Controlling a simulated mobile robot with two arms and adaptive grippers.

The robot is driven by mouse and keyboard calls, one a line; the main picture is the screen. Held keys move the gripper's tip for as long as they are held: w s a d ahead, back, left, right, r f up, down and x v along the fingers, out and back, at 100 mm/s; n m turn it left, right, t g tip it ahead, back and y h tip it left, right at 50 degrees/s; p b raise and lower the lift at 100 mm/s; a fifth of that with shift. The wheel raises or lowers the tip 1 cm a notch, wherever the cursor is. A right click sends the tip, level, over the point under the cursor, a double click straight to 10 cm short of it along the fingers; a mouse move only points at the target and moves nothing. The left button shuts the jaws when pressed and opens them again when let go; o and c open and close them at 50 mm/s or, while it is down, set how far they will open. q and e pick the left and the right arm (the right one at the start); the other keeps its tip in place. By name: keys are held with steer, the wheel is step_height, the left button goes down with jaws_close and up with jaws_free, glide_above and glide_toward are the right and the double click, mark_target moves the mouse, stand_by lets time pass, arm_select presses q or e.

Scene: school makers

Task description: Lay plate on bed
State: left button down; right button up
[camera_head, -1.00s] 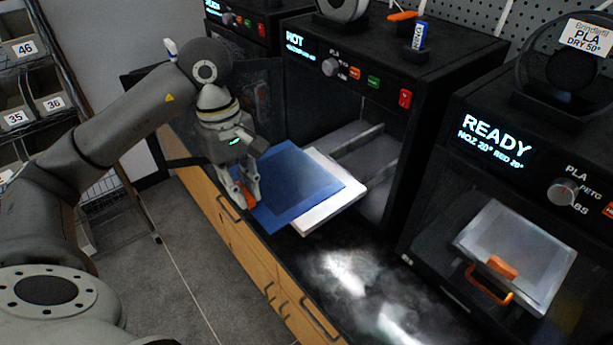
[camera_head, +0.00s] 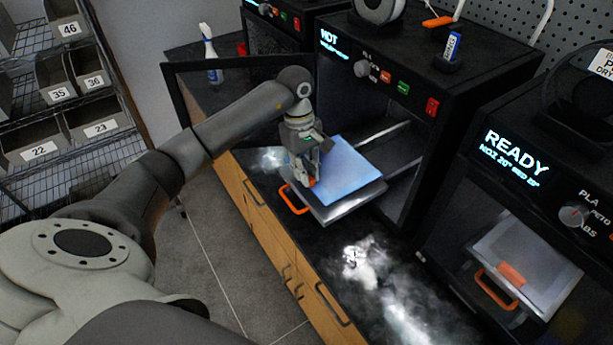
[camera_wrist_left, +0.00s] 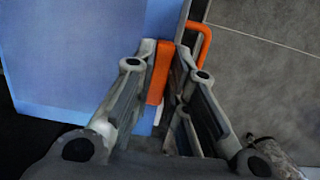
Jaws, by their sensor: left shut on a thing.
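The blue plate (camera_head: 350,168) lies over most of the pulled-out printer bed (camera_head: 352,205); I cannot tell whether it rests flat on it or hovers just above. The bed's orange handle (camera_head: 292,200) shows at its front left. My left gripper (camera_head: 314,182) is at the plate's front edge. In the left wrist view the left gripper (camera_wrist_left: 165,62) is shut on the plate's orange tab (camera_wrist_left: 159,72), with the blue plate (camera_wrist_left: 70,50) to the left and the orange handle (camera_wrist_left: 205,45) to the right. My right gripper is not in view.
The open printer marked HOT (camera_head: 400,65) stands behind the bed. Another printer marked READY (camera_head: 530,160) stands at the right, with its own orange handle (camera_head: 495,290). A spray bottle (camera_head: 210,58) stands at the back left. The black counter (camera_head: 330,250) in front is clear.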

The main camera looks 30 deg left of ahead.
arm_select(q)
step_height(320, 180, down, 3)
steer(key=shift+r+p, duration=0.1)
steer(key=shift+p, duration=0.85)
steer(key=shift+f, duration=0.25)
steer(key=c, duration=1.4)
jaws_free()
steer(key=shift+c, duration=0.2)
steer(key=r+b, duration=0.1)
steer(key=r, duration=0.2)
steer(key=a+r+b, duration=0.1)
steer(key=r, duration=0.3)
steer(key=r+b, duration=0.1)
steer(key=r, duration=0.2)
steer(key=shift+w+a+r+b, duration=0.25)
steer(key=shift+w+r+b, duration=0.05)
steer(key=shift+b, duration=0.1)
steer(key=shift+a+r, duration=0.1)
steer(key=shift+r, duration=0.65)
